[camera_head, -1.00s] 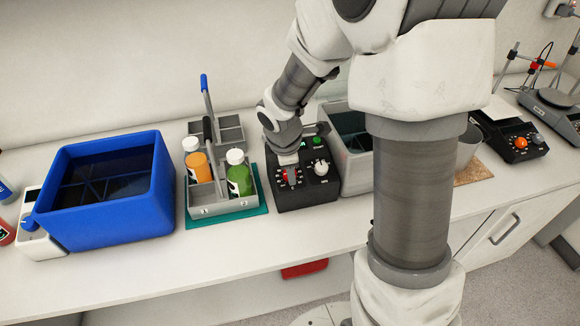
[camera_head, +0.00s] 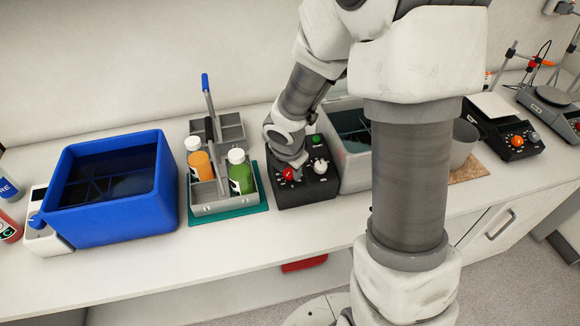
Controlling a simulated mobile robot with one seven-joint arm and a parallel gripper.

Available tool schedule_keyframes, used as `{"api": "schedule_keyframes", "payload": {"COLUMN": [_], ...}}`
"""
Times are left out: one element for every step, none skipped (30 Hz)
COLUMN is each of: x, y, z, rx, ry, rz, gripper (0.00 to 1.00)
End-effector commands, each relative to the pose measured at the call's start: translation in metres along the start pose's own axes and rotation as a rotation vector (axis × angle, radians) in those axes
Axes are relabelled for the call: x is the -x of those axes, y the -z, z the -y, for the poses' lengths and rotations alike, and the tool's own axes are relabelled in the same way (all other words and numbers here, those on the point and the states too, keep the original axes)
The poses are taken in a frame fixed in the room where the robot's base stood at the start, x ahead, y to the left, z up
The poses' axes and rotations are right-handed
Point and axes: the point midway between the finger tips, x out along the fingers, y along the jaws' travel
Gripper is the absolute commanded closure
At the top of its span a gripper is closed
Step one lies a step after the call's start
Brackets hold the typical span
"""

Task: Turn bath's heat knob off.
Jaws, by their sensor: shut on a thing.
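The bath (camera_head: 357,173) is a light grey, water-filled tub, partly hidden behind my arm. The black control box (camera_head: 303,194) stands against its left side. The box carries a red knob (camera_head: 288,173), a white knob (camera_head: 320,166) and a green button (camera_head: 314,140). My gripper (camera_head: 295,166) reaches down from behind onto the red knob and is shut on it. The fingers are small here, and the knob's pointer and markings cannot be read clearly.
A grey bottle carrier (camera_head: 223,208) with an orange and a green bottle stands just left of the box on a teal mat. A blue tub (camera_head: 120,215) is further left. The bench front (camera_head: 270,240) is clear.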

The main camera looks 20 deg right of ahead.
Motion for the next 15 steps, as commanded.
{"api": "schedule_keyframes", "payload": {"x": [0.0005,0.0004,0.0004,0.0004,0.0003,0.0003,0.0003,0.0003,0.0002,0.0002,0.0003,0.0002,0.0003,0.0003,0.0003], "y": [-0.0006,-0.0006,-0.0006,-0.0006,-0.0006,-0.0006,-0.0006,-0.0006,-0.0006,-0.0006,-0.0006,-0.0006,-0.0006,-0.0006,-0.0007], "z": [-0.0006,-0.0006,-0.0006,-0.0006,-0.0006,-0.0006,-0.0006,-0.0006,-0.0006,-0.0006,-0.0006,-0.0006,-0.0006,-0.0006,-0.0006], "rx": [0.007,0.01,0.013,0.015,0.016,0.017,0.018,0.018,0.018,0.017,0.017,0.017,0.017,0.017,0.017], "ry": [-0.003,-0.003,-0.004,-0.004,-0.004,-0.004,-0.004,-0.004,-0.004,-0.004,-0.004,-0.004,-0.004,-0.004,-0.004], "rz": [0.001,0.001,0.001,0.001,0.001,0.001,0.001,0.001,0.001,0.001,0.001,0.001,0.001,0.001,0.001], "gripper": [1.0,1.0,1.0,1.0,1.0,1.0,1.0,1.0,1.0,1.0,1.0,1.0,1.0,1.0,0.57]}}
